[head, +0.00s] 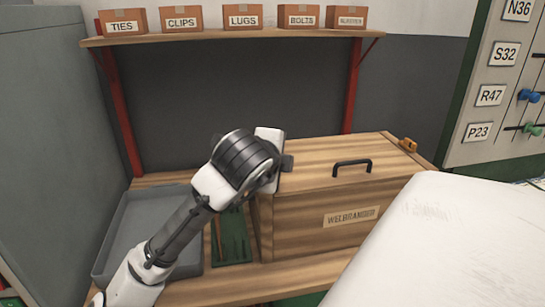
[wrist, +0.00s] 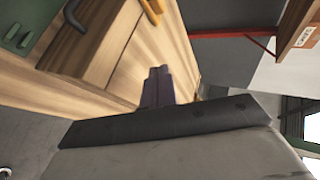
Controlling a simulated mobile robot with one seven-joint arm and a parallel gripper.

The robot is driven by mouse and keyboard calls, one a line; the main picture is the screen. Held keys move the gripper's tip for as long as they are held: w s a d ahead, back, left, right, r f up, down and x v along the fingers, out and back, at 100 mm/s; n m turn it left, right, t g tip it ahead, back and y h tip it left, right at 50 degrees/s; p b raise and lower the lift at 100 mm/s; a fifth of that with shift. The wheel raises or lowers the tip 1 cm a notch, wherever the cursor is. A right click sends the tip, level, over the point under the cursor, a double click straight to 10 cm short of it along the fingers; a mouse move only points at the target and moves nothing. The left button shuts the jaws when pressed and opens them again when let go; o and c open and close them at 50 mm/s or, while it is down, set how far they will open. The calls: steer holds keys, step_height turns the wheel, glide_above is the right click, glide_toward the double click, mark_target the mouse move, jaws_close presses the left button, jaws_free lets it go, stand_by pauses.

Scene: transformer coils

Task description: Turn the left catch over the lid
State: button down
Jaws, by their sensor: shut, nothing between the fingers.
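The wooden box (head: 315,222) stands on the bench with its lid (head: 318,178) down and a black handle (head: 352,165) on top. An orange catch (head: 408,144) shows at the lid's right end. The left catch is not visible in the head view; my gripper and wrist cover the lid's left end. My gripper (head: 287,162) is at that end, close to the lid's edge; contact cannot be told. In the wrist view its dark fingers (wrist: 158,86) are together and empty in front of wood. An orange catch (wrist: 150,10) shows at the top there, beyond the fingers.
A grey tray (head: 115,238) and a green slotted holder (head: 233,238) lie left of the box. A shelf (head: 230,36) with labelled cartons hangs above on red brackets. A white surface (head: 440,240) fills the right front, and a switch panel (head: 495,85) stands at right.

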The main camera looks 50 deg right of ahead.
steer(key=s+a+r, duration=0.2)
steer(key=s, duration=0.1)
steer(key=shift+s+a+r, duration=0.25)
steer(key=shift+a+r, duration=0.1)
steer(key=shift+a, duration=0.05)
